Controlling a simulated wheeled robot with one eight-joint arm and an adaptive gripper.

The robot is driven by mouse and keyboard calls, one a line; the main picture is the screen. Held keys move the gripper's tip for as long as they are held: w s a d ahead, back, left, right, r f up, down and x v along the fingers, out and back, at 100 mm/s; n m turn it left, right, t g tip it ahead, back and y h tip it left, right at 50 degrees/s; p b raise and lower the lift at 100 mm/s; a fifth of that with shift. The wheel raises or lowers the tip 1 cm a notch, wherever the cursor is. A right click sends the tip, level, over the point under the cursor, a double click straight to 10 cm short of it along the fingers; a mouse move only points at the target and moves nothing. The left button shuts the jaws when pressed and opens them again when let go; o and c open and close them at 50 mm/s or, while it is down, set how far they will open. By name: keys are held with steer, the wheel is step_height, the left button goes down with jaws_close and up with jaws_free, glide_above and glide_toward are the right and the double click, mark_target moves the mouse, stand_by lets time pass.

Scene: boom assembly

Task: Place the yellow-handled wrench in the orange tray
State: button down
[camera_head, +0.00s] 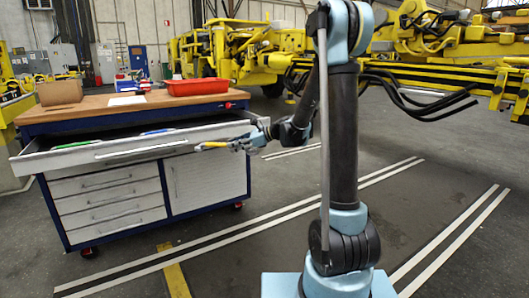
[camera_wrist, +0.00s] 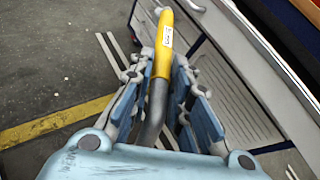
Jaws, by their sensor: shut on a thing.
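My gripper (camera_wrist: 165,85) is shut on the yellow-handled wrench (camera_wrist: 163,50), with the yellow handle and its white label pointing away from the wrist. In the head view, my gripper (camera_head: 243,145) holds the wrench (camera_head: 212,145) in front of the open top drawer, near its right end. The orange tray (camera_head: 197,87) sits on the wooden top of the workbench, behind and above the drawer. The tray's inside is hard to make out.
The workbench (camera_head: 110,109) has an open top drawer (camera_head: 110,150) with green and blue things in it. A cardboard box (camera_head: 60,91), a white sheet (camera_head: 127,100) and small blue-and-white items (camera_head: 128,85) stand on top. Yellow machinery (camera_head: 240,50) fills the background.

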steer(key=w+d+f+m+t+h, duration=0.3)
steer(key=w+d+m, duration=0.1)
steer(key=d, duration=0.6)
steer(key=w+d+f+m+t+h, duration=0.2)
steer(key=w+d+m+t+h, duration=0.1)
steer(key=d, duration=0.8)
steer(key=w+d+f+m+t+h, duration=0.3)
steer(key=w+d+m+t, duration=0.1)
steer(key=d, duration=0.6)
steer(key=shift+w+d+f+m, duration=0.3)
steer(key=shift+w+m, duration=0.3)
steer(key=shift+w, duration=0.35)
steer(key=shift+d+h, duration=0.3)
steer(key=shift+d, duration=0.85)
steer(key=shift+w, duration=0.15)
